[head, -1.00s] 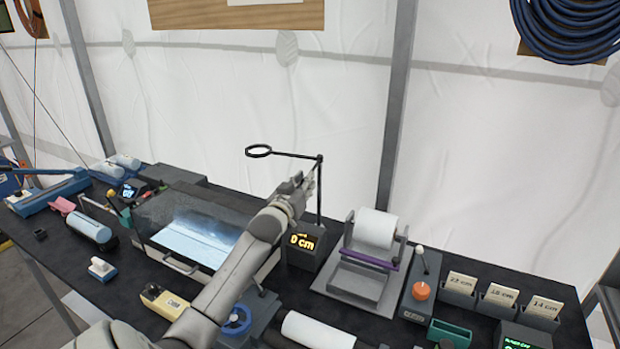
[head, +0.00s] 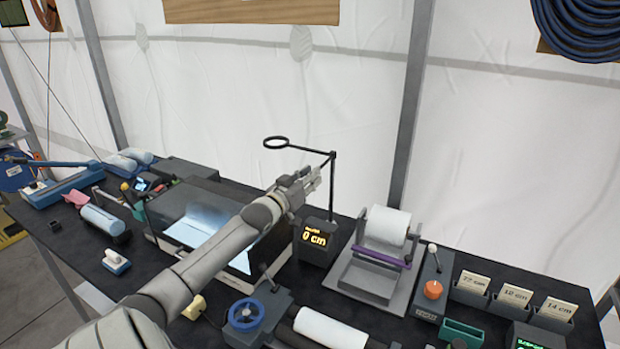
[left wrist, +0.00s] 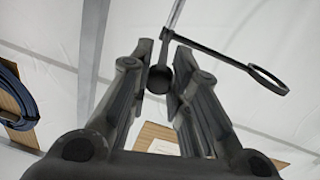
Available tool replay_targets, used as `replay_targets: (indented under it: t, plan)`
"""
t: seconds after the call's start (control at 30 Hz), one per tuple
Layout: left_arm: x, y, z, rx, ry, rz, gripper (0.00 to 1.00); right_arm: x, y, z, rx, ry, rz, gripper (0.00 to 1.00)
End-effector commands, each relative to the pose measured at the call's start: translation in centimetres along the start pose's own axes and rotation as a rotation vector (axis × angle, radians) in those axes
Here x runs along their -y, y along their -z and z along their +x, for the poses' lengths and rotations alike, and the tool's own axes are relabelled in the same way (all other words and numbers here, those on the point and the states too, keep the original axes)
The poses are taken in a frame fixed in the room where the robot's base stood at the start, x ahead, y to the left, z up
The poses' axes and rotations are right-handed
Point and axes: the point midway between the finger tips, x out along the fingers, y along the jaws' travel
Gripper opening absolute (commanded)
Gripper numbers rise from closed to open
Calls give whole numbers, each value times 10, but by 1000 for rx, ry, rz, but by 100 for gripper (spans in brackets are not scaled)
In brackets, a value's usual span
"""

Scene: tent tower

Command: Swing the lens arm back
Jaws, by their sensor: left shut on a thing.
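The lens arm (head: 305,149) is a thin black bar with a ring lens (head: 276,142) at its left end. It sits on an upright post (head: 332,185) above a small dark box with a lit display (head: 316,240) reading 0 cm. My left gripper (head: 322,170) reaches the post just below the bar. In the left wrist view, its fingers (left wrist: 165,62) are closed around a dark round part of the lens stand, and the ring (left wrist: 268,79) is to the right. The fingers partly hide the grip. My right gripper is out of view.
A clear-fronted case (head: 190,215) stands left of the post, partly behind my left arm. A white roll stand (head: 384,245) is close on the right. A blue handwheel (head: 245,313) and a white roll (head: 330,328) are in front. White tent fabric hangs behind.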

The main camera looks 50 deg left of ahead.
Motion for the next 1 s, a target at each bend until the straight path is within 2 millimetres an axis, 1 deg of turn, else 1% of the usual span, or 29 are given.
replay_targets:
  t: [0.07,0.1,0.27,0.57,0.67,0.83,1.0]
  plan:
    - [2,0,0,2,4,1,0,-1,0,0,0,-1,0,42]
    - [2,0,0,2,4,2,22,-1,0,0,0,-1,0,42]
    - [1,0,0,1,3,2,42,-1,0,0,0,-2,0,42]
    - [1,0,0,0,2,1,42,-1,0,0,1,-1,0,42]
    - [0,-1,-3,2,2,1,42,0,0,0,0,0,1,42]
    - [0,-2,-18,3,0,1,42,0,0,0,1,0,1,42]
    - [1,-2,-42,4,1,1,42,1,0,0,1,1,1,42]
